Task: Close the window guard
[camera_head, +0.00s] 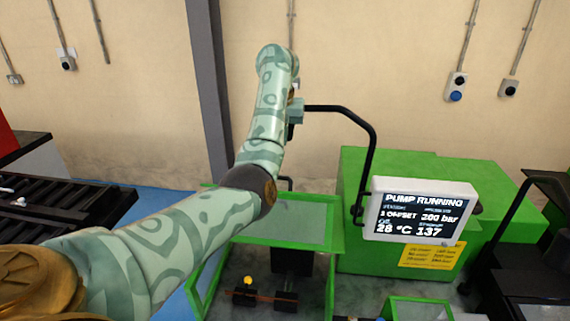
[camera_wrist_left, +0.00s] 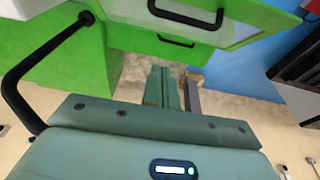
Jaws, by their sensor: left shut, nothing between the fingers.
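The window guard (camera_head: 283,230) is a green frame with a clear pane, below the middle of the head view. Its pane looks raised above the machine's working area. In the left wrist view, a green-framed panel (camera_wrist_left: 240,44) with a black bar handle (camera_wrist_left: 178,40) lies beyond my fingers. My left gripper (camera_head: 295,108) is high above and behind the guard, partly hidden by my own arm. Its fingers (camera_wrist_left: 164,88) are shut and empty, apart from the handle. My right gripper is not in view.
A black curved arm (camera_head: 370,130) carries a display (camera_head: 420,210) right of my left gripper, beside a green cabinet (camera_head: 380,165). Black rollers and a copper-coloured bar (camera_head: 265,296) sit under the guard. A grey post (camera_head: 208,90) stands behind. A black rack (camera_head: 60,210) is at left.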

